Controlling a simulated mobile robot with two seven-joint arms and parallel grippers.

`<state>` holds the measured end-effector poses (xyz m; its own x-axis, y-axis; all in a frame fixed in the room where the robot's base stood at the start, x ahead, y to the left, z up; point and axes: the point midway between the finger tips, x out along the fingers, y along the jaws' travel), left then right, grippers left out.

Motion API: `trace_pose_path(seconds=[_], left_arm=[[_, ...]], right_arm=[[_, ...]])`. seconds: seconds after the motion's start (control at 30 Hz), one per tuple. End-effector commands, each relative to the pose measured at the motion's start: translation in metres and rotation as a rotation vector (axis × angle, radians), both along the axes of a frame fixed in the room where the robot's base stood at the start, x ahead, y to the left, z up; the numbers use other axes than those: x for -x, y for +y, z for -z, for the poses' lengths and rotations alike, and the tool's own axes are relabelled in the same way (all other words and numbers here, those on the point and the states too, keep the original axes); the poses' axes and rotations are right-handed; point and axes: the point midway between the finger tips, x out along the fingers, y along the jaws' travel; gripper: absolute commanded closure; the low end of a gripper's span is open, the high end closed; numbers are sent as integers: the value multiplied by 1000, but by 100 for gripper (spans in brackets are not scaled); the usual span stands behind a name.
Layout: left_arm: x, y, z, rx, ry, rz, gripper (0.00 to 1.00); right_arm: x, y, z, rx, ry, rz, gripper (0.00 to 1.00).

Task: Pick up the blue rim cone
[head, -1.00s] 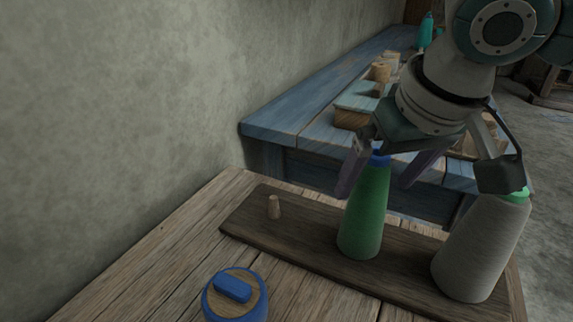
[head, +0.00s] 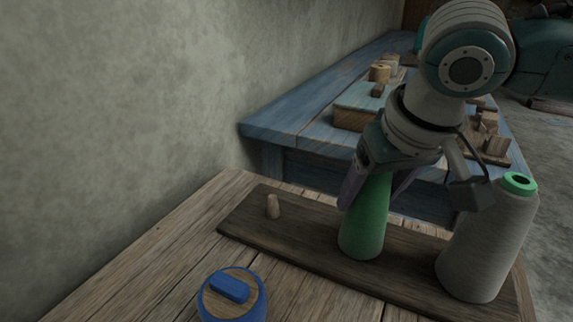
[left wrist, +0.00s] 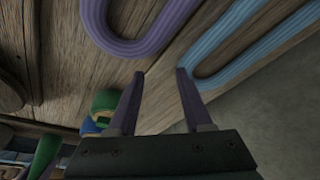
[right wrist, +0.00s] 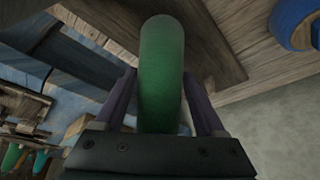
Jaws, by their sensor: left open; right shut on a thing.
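The blue rim cone, a tall cone of green yarn (head: 366,222), stands upright on the dark wooden board (head: 310,247) in the head view. Its blue rim is now hidden under my right gripper (head: 373,192). That gripper comes from above and is shut on the upper part of the cone. In the right wrist view the green cone (right wrist: 161,70) lies between the two fingers (right wrist: 160,92). My left gripper (left wrist: 160,72) is open and empty, seen only in the left wrist view, over a wooden surface with purple and blue looped pieces.
A grey cone with a green rim (head: 487,240) stands close on the right. A bare wooden peg (head: 273,206) is on the board's left part. A blue round container (head: 232,297) sits in front. A blue bench (head: 290,125) with wooden blocks is behind.

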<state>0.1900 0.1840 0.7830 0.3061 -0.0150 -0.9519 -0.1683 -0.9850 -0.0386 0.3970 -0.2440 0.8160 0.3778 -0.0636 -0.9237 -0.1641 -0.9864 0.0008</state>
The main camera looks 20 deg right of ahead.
Motion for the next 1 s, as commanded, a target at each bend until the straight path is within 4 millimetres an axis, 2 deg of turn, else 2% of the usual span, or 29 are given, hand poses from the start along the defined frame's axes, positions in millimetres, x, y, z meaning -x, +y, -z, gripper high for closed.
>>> trace_pose_path(seconds=[0.03,0.37,0.6,0.73,0.87,1.0], left_arm=[[0,0,0,0,0,0,50],[0,0,0,1,0,-1,50],[0,-2,-1,8,0,-5,50],[0,-3,-4,11,0,-7,50],[0,-3,-12,11,0,-7,50],[0,-3,-23,11,0,-6,50]], right_arm=[[0,0,0,0,0,0,55],[0,0,0,0,-1,0,91],[0,0,-2,0,-1,0,91],[-1,0,-10,-1,-2,1,91],[-1,0,-28,-1,-4,-1,91],[-1,0,-59,-1,-5,0,91]])
